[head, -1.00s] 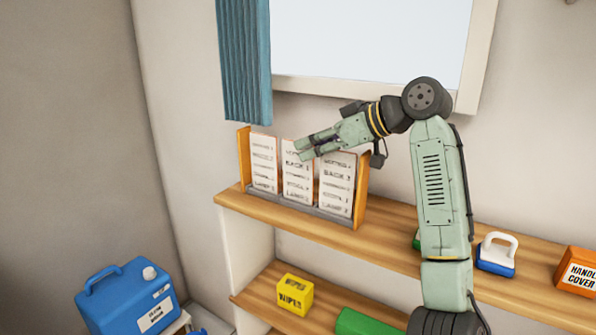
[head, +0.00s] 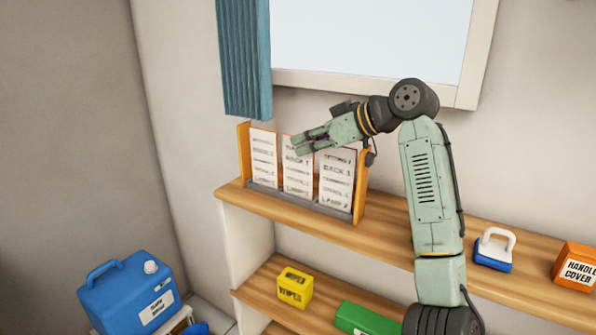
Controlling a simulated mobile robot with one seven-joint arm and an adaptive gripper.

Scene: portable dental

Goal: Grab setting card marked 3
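Three white setting cards stand upright side by side in a wooden-ended rack (head: 245,152) on the upper shelf: a left card (head: 263,160), a middle card (head: 297,178) and a right card (head: 337,180). Their print is too blurred for me to tell surely which is marked 3. My gripper (head: 295,146) reaches in from the right, fingers pointing left, over the tops of the middle and right cards. It hides part of the middle card's upper right. The two fingers show a gap between them, and no card is seen in it.
A white-handled blue item (head: 494,250) and an orange handle-cover box (head: 577,267) are on the upper shelf (head: 390,245) to the right. The lower shelf holds a yellow wipes box (head: 295,288) and a green box (head: 365,320). A blue jug (head: 125,297) stands lower left.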

